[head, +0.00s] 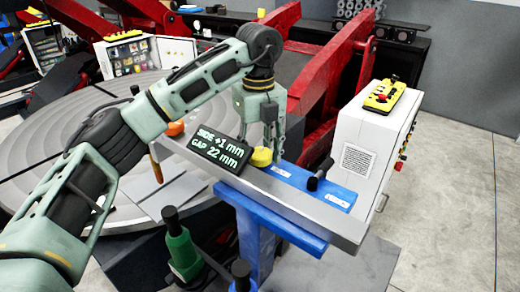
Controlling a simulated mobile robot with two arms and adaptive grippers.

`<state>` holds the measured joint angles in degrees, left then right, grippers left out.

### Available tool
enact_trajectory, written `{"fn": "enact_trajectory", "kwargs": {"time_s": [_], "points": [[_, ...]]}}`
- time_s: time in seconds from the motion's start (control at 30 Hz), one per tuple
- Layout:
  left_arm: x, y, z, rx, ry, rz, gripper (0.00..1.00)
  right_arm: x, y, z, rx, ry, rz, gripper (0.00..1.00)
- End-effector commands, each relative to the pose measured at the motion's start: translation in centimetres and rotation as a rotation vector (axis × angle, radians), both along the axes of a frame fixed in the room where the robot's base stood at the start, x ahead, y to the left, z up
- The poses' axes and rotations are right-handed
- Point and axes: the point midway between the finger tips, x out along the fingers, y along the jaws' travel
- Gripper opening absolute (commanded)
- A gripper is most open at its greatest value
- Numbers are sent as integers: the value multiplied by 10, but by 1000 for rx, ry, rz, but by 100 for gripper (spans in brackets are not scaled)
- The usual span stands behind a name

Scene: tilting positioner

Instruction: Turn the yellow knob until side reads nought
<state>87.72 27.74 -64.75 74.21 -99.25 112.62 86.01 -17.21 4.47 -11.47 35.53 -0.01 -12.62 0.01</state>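The yellow knob (261,157) sits on the grey bar-shaped panel (300,208) in the head view, just right of the display. The black display (219,148) reads "SIDE +1 mm" and "GAP 22 mm". My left gripper (273,155) points down from above at the knob's right edge. Its fingers partly overlap the knob in the picture; I cannot tell whether they touch it or how far apart they are. An orange knob (175,128) is left of the display, partly behind my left arm. My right gripper is not in view.
A black handle (320,174) stands on a blue plate right of the knob. A white cabinet (362,150) carries a yellow control box (384,96). Green and black posts (182,250) rise in front. A large round grey table (60,140) lies behind at left.

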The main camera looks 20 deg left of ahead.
Motion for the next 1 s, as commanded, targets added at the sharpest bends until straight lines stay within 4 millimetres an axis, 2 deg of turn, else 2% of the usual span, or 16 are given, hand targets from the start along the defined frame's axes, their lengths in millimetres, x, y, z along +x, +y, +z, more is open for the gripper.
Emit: {"fn": "enact_trajectory", "kwargs": {"time_s": [0.1, 0.7, 0.87, 1.0], "points": [[0, 0, 0, 0, 1, 0, 54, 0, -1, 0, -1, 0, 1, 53], [-1, 0, -1, 1, 6, -2, 54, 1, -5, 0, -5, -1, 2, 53], [0, -1, 14, 0, 3, -1, 54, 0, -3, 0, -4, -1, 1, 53], [1, -2, 37, 1, 1, -1, 54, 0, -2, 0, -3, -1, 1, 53]]}}
